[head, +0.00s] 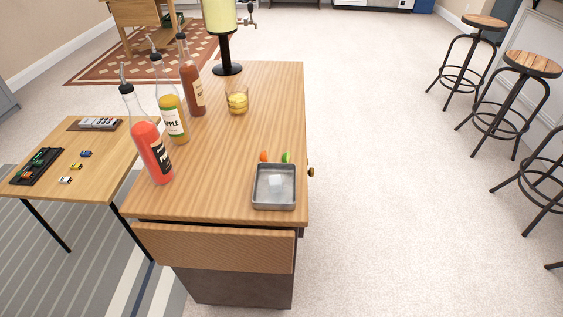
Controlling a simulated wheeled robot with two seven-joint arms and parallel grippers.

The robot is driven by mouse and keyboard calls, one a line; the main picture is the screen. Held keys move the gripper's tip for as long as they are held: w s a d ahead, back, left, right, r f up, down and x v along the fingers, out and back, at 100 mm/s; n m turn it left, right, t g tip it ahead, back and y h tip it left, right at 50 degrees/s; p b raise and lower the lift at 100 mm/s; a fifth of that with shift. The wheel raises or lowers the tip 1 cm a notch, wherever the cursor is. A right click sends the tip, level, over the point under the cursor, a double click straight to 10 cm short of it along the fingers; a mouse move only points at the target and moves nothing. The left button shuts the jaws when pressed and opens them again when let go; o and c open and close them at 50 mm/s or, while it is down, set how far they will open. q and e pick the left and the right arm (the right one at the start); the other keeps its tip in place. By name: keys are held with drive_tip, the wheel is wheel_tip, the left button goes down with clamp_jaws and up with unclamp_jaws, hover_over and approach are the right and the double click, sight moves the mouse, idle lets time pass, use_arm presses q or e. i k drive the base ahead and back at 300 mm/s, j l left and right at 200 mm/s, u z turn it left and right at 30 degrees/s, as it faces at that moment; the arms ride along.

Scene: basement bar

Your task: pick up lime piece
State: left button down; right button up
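A small green lime piece (285,157) lies on the wooden cabinet top, just behind the metal tray, near the right edge. A small orange piece (264,156) lies just left of it. The square metal tray (256,200) holds a whitish cube (276,183). Neither of my grippers shows in the head view.
Red (153,150), yellow-labelled (172,115) and brown-red (191,85) bottles stand along the left of the cabinet top (215,190). A glass (237,101) and a tall black-stemmed dispenser (228,50) stand behind. The floor right of the cabinet is clear up to the stools (500,95).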

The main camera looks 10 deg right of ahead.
sight(285, 157)
drive_tip(key=l+u, duration=0.3)
drive_tip(key=l, duration=0.15)
drive_tip(key=l+u, duration=0.25)
drive_tip(key=l, duration=0.2)
drive_tip(key=l+u, duration=0.3)
drive_tip(key=k+l+u, duration=0.15)
drive_tip(key=l+u, duration=0.15)
drive_tip(key=l, duration=0.2)
drive_tip(key=k+l+u, duration=0.15)
drive_tip(key=l+u, duration=0.15)
drive_tip(key=i+l+u, duration=0.15)
drive_tip(key=l+u, duration=0.3)
drive_tip(key=l, duration=0.2)
drive_tip(key=l+u, duration=0.45)
drive_tip(key=l, duration=0.25)
drive_tip(key=l+u, duration=0.45)
drive_tip(key=l, duration=0.25)
